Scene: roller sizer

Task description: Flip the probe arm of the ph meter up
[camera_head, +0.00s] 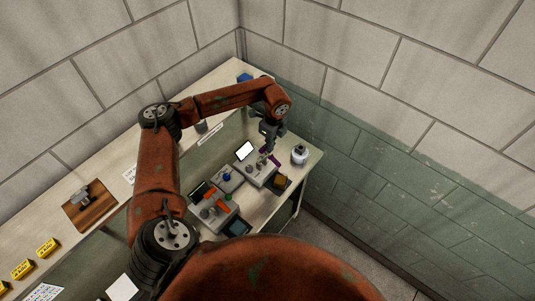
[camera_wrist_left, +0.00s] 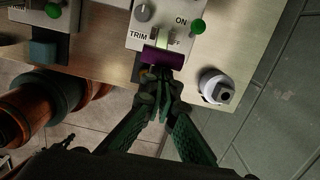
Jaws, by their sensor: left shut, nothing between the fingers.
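The pH meter is probably the light-grey device (camera_head: 258,172) near the right end of the bench, with a white screen beside it. A purple bar (camera_wrist_left: 162,57), likely the probe arm, lies across the panel's lower edge; a bit of purple also shows in the head view (camera_head: 275,160). My left gripper (camera_head: 266,150) points down over the device. Its fingers (camera_wrist_left: 161,85) are shut and empty at the purple bar's near edge; I cannot tell whether they touch it. My right gripper is not in view.
A white round-topped container (camera_head: 299,155) stands right of the device, close to my fingers in the left wrist view (camera_wrist_left: 214,87). Another grey device (camera_head: 212,212) sits to the left. A wooden board (camera_head: 90,207) lies further left. Walls close in behind and right.

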